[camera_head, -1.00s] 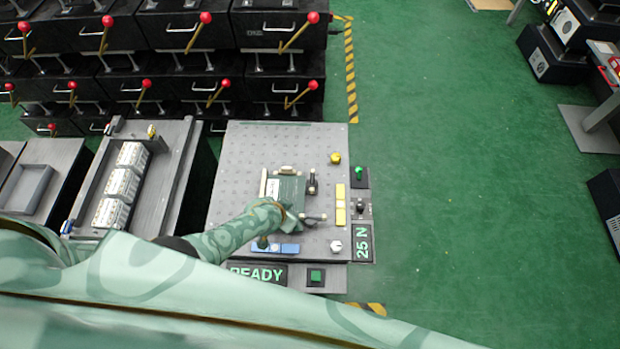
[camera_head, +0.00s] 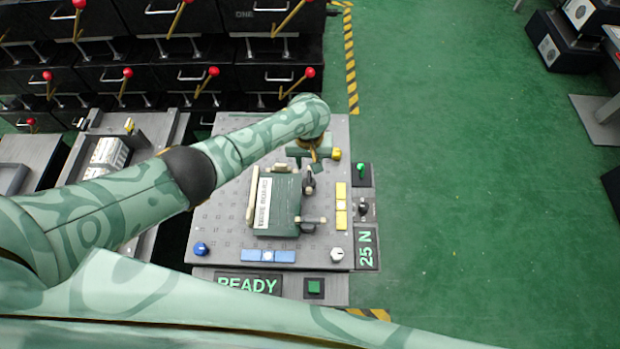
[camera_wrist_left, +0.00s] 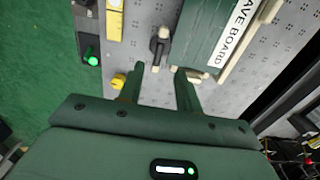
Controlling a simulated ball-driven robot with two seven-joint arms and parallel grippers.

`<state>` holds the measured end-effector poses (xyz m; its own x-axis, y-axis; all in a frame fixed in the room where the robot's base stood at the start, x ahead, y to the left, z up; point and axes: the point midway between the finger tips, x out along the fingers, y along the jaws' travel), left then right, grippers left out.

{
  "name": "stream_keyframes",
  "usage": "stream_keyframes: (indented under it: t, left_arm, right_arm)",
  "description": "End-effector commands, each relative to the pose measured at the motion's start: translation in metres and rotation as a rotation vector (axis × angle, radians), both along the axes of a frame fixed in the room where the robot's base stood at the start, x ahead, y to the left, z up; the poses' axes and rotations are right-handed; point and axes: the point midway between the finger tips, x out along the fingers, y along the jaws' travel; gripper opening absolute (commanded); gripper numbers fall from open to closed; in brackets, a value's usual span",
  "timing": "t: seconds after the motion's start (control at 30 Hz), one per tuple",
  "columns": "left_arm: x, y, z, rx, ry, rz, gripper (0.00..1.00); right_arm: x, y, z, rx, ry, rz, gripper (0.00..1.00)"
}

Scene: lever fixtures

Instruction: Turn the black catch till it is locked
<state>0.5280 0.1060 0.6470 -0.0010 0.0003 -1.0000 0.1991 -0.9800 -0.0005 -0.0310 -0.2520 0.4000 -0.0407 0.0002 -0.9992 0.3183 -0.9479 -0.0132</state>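A green board (camera_head: 277,205) with a white label lies on the grey perforated plate (camera_head: 222,215). A black catch (camera_head: 309,181) stands at its right edge; in the left wrist view the catch (camera_wrist_left: 158,46) is upright, just beyond the fingertips. A second, lower catch (camera_head: 312,220) has its handle pointing right. My left gripper (camera_head: 316,158) is above the plate, just behind the black catch. My right gripper is not in view.
Black boxes with red-knobbed levers stand behind.

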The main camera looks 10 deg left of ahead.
Motion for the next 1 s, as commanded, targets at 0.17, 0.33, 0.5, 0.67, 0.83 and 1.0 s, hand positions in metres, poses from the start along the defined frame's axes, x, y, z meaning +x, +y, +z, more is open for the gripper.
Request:
stream_keyframes:
  t: [0.17,0.33,0.5,0.67,0.83,1.0]
  left_arm:
    - [-0.001,0.001,-0.058,0.001,0.008,0.000,0.35]
    - [-0.001,0.001,-0.086,0.001,0.005,-0.001,0.35]
    - [0.000,0.000,-0.097,0.000,0.000,0.000,0.35]
    - [0.001,0.000,-0.097,-0.001,-0.002,0.000,0.35]
    - [0.001,0.001,-0.096,-0.001,-0.002,0.000,0.32]
    - [0.001,0.000,-0.097,-0.001,-0.002,0.000,0.00]
  right_arm:
    - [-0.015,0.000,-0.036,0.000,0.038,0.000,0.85]
    - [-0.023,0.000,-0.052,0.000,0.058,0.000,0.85]
    - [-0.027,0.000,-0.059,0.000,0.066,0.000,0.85]
    - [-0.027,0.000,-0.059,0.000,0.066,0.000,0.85]
    - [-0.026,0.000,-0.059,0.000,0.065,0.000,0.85]
    - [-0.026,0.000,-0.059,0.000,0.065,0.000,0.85]
